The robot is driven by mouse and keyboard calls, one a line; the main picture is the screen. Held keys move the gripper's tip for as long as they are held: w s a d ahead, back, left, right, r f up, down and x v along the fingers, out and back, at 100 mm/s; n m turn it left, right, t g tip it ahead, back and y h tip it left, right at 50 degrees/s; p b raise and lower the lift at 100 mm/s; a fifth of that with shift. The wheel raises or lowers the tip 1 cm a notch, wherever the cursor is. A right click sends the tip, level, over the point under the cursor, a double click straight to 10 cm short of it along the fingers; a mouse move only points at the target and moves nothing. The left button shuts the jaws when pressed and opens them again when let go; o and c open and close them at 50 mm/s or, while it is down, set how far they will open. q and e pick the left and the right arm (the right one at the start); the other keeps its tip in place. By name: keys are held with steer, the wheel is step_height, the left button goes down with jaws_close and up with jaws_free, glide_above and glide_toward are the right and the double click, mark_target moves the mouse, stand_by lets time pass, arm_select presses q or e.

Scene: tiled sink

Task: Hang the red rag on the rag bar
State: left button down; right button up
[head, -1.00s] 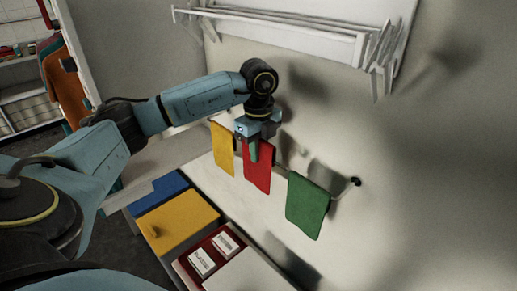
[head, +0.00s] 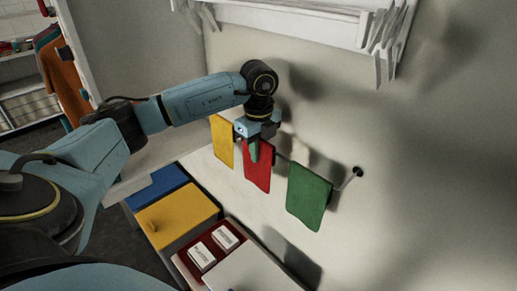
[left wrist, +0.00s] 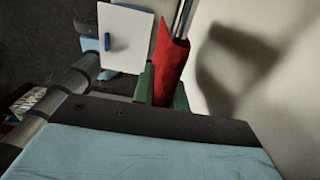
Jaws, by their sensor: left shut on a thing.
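The red rag (head: 258,170) hangs over the rag bar (head: 345,183) on the wall, between a yellow rag (head: 223,141) and a green rag (head: 309,196). My left gripper (head: 253,151) is at the upper part of the red rag and shut on it. In the left wrist view, the red rag (left wrist: 171,60) sits between the green fingers of my left gripper (left wrist: 162,88), and the metal bar (left wrist: 183,18) rises from its top. The gripper hides part of the rag's top edge in the head view. My right gripper is not in view.
A white wall rack (head: 310,18) is above the bar. Below stand a blue box (head: 157,188), a yellow box (head: 178,215) and a red tray (head: 190,265) with white blocks (head: 213,247).

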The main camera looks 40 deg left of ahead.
arm_select(q)
steer(key=shift+f, duration=0.2)
steer(key=c, duration=1.3)
jaws_free()
step_height(320, 180, up, 8)
steer(key=shift+f+b, duration=0.2)
steer(key=shift+b, duration=0.1)
